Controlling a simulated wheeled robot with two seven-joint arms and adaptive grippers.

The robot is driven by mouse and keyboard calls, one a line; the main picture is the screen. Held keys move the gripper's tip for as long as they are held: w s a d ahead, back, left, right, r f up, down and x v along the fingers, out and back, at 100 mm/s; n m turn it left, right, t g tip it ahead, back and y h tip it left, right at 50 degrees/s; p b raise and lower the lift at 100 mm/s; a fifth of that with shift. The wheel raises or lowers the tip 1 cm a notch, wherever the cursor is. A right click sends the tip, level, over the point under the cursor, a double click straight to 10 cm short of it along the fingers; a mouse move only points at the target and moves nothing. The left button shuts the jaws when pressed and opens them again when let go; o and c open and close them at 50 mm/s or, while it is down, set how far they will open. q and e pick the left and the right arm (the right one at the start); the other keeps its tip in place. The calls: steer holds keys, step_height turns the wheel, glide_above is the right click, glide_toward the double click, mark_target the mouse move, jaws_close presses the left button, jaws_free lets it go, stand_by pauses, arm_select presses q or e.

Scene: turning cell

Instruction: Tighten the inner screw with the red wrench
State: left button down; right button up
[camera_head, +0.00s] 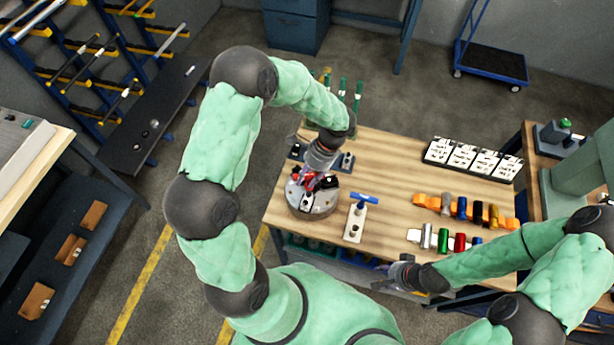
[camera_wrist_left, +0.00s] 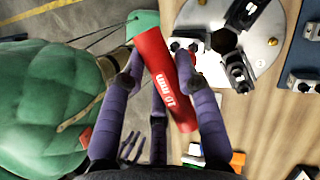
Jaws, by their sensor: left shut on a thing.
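The red wrench (camera_wrist_left: 165,80), marked "10 mm", lies across the left wrist view between my left gripper's fingers. My left gripper (camera_wrist_left: 165,85) is shut on its red handle. In the head view my left gripper (camera_head: 318,166) is above the round metal chuck (camera_head: 308,205), with red showing just beneath the fingers. The chuck (camera_wrist_left: 270,14) also shows beyond the wrench in the wrist view, with dark jaws and a central hole. The wrench's working end and the inner screw cannot be made out. My right gripper (camera_head: 395,274) is at the table's front edge; its opening is unclear.
A blue T-handle tool (camera_head: 363,198) stands on a pale block right of the chuck. Coloured cylinders in an orange rack (camera_head: 430,203), more cylinders (camera_head: 443,240) and white-faced blocks (camera_head: 462,157) occupy the table's right side. Green-topped posts (camera_head: 342,88) stand behind. The table's middle (camera_head: 385,160) is bare.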

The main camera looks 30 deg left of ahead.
arm_select(q)
steer(key=shift+m+t+y, duration=0.3)
steer(key=shift+m+y, duration=0.2)
steer(key=shift+m, duration=0.7)
steer(key=shift+a, duration=0.1)
steer(key=shift+n+h, duration=0.3)
steer(key=shift+n, duration=0.4)
steer(key=shift+r+p, duration=1.8)
steer(key=shift+r, duration=0.75)
